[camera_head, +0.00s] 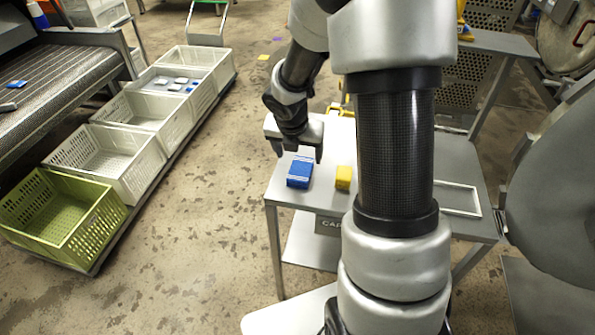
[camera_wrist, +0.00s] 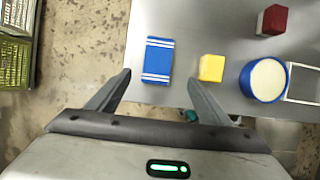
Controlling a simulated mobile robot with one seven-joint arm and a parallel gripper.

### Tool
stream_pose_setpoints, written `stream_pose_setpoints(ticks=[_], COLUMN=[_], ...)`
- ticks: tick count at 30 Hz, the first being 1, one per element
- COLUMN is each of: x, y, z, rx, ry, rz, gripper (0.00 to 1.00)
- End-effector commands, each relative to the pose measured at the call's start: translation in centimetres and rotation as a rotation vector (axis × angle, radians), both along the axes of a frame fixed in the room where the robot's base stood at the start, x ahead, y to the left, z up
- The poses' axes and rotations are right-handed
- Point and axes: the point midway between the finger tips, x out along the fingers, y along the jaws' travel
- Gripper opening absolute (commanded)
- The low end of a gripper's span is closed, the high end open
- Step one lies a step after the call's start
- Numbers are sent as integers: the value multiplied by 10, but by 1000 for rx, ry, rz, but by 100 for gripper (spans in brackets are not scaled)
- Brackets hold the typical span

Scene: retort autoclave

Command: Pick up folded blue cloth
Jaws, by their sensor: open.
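The folded blue cloth (camera_head: 299,172) lies on the grey table near its front left edge. It has white stripes at its two ends, and it shows whole in the wrist view (camera_wrist: 158,60). My gripper (camera_head: 297,152) is open and empty, above the table around the far side of the cloth in the head view. In the wrist view my gripper's fingertips (camera_wrist: 160,77) stand apart on either side of the cloth's near end. I cannot tell the exact height between fingers and cloth.
A yellow block (camera_head: 343,178) lies close to the cloth, on its right. In the wrist view a blue-rimmed white round thing (camera_wrist: 268,79) and a dark red block (camera_wrist: 271,19) stand farther right. The table (camera_head: 310,201) has a free edge left of the cloth. Crates (camera_head: 107,158) line the floor at left.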

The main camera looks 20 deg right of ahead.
Motion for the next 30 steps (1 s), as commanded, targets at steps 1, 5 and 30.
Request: stream_pose_setpoints(ticks=[1, 5, 30], x=[3, 11, 40], y=[-2, -7, -21], z=[-15, -38, -101], rx=[-1, -1, 0], ry=[3, 3, -1], rz=[2, 0, -2], gripper=[73, 73, 73])
